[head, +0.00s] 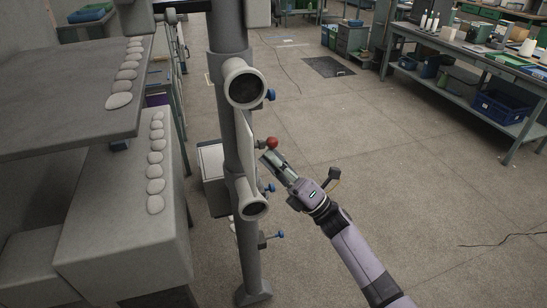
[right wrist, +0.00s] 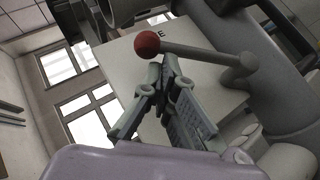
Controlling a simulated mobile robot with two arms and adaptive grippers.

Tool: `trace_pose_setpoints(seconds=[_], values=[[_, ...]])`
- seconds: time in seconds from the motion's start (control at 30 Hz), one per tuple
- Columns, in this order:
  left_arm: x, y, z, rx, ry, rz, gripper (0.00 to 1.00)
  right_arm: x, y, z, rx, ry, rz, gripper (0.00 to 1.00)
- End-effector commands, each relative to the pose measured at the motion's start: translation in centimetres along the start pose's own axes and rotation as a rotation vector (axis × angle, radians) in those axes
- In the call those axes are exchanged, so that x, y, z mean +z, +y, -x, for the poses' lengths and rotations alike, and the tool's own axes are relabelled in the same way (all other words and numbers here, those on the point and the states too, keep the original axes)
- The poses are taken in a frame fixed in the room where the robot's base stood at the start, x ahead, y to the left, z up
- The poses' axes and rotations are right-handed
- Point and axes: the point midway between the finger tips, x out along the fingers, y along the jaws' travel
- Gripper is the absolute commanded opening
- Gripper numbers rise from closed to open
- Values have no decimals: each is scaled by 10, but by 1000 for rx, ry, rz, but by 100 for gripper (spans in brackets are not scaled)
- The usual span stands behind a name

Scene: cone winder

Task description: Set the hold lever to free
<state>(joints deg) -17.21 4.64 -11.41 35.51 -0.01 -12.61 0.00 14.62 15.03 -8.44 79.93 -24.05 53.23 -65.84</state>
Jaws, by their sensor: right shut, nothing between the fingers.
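The hold lever shows as a red ball knob (head: 271,143) beside the grey column in the head view. In the right wrist view its red knob (right wrist: 147,43) sits at the left end of a grey rod (right wrist: 200,53) that runs right to a round pivot. My right gripper (head: 270,158) is shut and empty, with its tips close to the knob. In the right wrist view the gripper tips (right wrist: 168,65) lie just below the rod, near the knob; I cannot tell whether they touch. My left gripper is not in view.
A pale plate (right wrist: 120,58) with partly hidden lettering is behind the lever. The grey column (head: 229,130) carries two round dark-mouthed tubes and blue-handled fittings. A machine with rows of pale discs stands at left, and a workbench (head: 470,70) at right. Floor between is mostly clear.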

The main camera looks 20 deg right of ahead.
Motion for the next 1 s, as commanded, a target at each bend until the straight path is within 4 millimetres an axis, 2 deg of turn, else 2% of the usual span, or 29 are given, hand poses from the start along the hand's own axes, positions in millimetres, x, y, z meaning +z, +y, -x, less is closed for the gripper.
trace_pose_setpoints(seconds=[0.27,0.5,0.6,1.0], values=[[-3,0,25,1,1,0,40,7,8,-10,-65,1,-40,0],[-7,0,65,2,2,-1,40,18,16,-26,-199,2,-129,0],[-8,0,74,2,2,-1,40,22,15,-32,-272,4,-175,0],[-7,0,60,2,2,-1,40,36,8,-53,-266,0,-176,0]])
